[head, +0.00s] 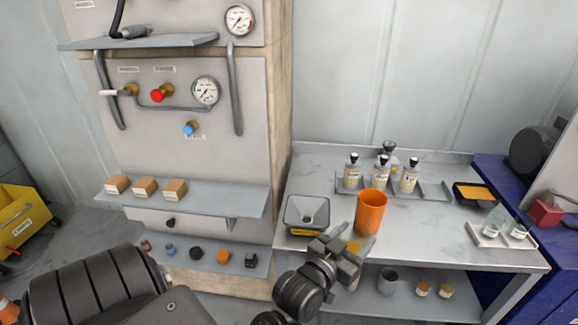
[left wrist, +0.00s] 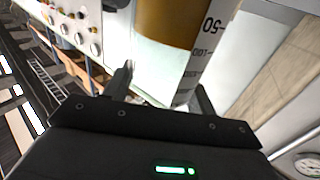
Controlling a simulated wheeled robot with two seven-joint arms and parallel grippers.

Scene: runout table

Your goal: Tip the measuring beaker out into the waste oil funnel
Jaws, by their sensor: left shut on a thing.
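My left gripper (head: 346,254) is shut on the measuring beaker, in front of the bench's front edge. In the head view only a small amber patch of the beaker (head: 353,246) shows between the fingers. In the left wrist view the beaker (left wrist: 165,60) is clear, with amber contents and a printed scale; its rim is out of view and I cannot tell its exact tilt. The waste oil funnel (head: 308,212) is a grey square hopper with a yellow label, on the bench's left end, beyond and left of the gripper. My right gripper is not in view.
An orange cup (head: 371,212) stands on the bench (head: 435,233) close behind the gripper. Several labelled bottles (head: 352,172) stand in a tray at the back. A black tray with amber contents (head: 475,193) is at right. A gauge panel (head: 180,110) rises at left.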

